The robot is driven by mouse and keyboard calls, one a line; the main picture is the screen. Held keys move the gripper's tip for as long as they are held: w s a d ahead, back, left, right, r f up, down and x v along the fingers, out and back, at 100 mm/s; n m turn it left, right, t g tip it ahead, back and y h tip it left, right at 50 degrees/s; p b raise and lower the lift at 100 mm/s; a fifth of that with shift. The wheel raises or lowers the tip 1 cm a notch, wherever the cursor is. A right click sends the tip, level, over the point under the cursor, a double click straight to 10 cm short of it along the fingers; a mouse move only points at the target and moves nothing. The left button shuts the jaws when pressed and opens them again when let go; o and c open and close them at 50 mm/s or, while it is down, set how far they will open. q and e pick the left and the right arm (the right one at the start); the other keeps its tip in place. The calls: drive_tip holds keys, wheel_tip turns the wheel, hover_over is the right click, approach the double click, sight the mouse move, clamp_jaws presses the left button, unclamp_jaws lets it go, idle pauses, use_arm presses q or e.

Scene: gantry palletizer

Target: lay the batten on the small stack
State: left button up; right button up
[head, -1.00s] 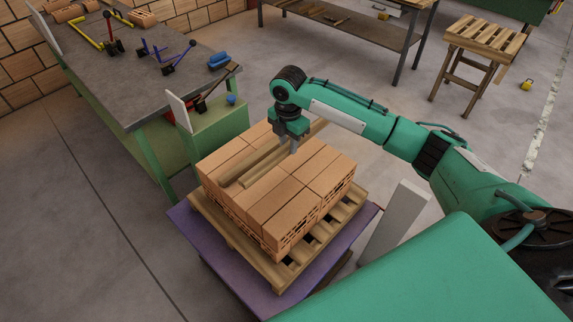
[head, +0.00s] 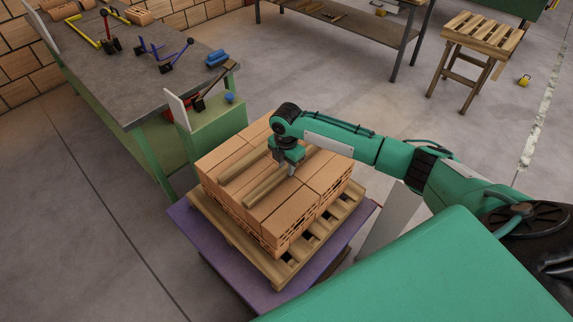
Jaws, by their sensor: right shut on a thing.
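The small stack is a block of orange-brown bricks (head: 285,212) on a wooden pallet (head: 262,263). One wooden batten (head: 240,166) lies across its top toward the left. My right gripper (head: 291,168) points down over the stack and is shut on a second batten (head: 264,187), roughly parallel to the first and a little nearer the camera. The held batten is at or just above the brick tops; I cannot tell if it touches. The gripper hides its middle. My left gripper is not in view.
The pallet stands on a purple platform (head: 190,222). A grey-topped green bench (head: 125,75) with tools is at the left, close to the stack. A wooden stool (head: 478,37) and another bench (head: 365,27) stand behind. Open floor lies between.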

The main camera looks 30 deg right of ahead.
sight(286, 168)
drive_tip(key=shift+f, duration=0.1)
drive_tip(key=o, duration=1)
wheel_tip(286, 168, up, 12)
drive_tip(key=shift+r+b, duration=0.1)
drive_tip(key=shift+b, duration=0.4)
